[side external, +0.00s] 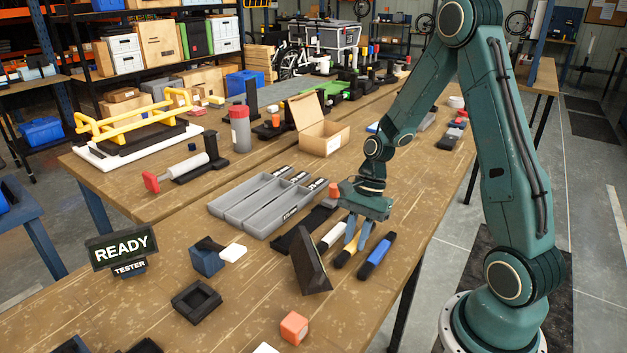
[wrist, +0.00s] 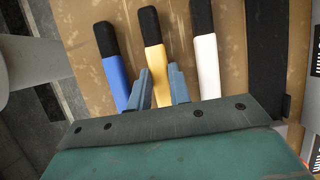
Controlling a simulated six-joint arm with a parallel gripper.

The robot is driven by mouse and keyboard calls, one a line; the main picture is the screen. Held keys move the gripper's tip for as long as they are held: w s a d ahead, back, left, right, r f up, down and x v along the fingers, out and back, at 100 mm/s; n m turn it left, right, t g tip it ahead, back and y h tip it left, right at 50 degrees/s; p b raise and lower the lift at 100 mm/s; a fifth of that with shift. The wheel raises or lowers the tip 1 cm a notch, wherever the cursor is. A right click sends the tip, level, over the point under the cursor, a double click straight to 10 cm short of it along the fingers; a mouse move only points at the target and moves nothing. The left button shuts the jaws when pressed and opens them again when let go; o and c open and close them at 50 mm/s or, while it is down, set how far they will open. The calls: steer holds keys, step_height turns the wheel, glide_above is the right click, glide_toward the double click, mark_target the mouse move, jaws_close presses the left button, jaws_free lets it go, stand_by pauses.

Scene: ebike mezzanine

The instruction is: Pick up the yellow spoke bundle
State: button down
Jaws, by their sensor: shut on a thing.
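The yellow spoke bundle (wrist: 158,62) has a black end and lies on the wooden bench between a blue bundle (wrist: 115,80) and a white bundle (wrist: 206,68). In the side external view the yellow bundle (side external: 343,258) shows below my gripper (side external: 351,243), partly hidden by the fingers. My gripper points down, its two blue-grey fingers on either side of the yellow bundle. In the wrist view my gripper (wrist: 160,90) is shut on the yellow bundle, which appears to be at bench level. The blue bundle (side external: 377,255) and white bundle (side external: 332,236) lie apart beside it.
A dark angled plate (side external: 310,261) stands close to the left of the bundles. A grey compartment tray (side external: 262,203) and a black strip (side external: 300,232) lie behind. An orange block (side external: 294,327) sits near the front. Bare bench lies right of the blue bundle.

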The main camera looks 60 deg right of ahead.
mark_target(355, 239)
step_height(355, 239, up, 20)
stand_by(0.6)
steer(key=shift+f, duration=0.1)
steer(key=shift+w, duration=0.15)
stand_by(0.5)
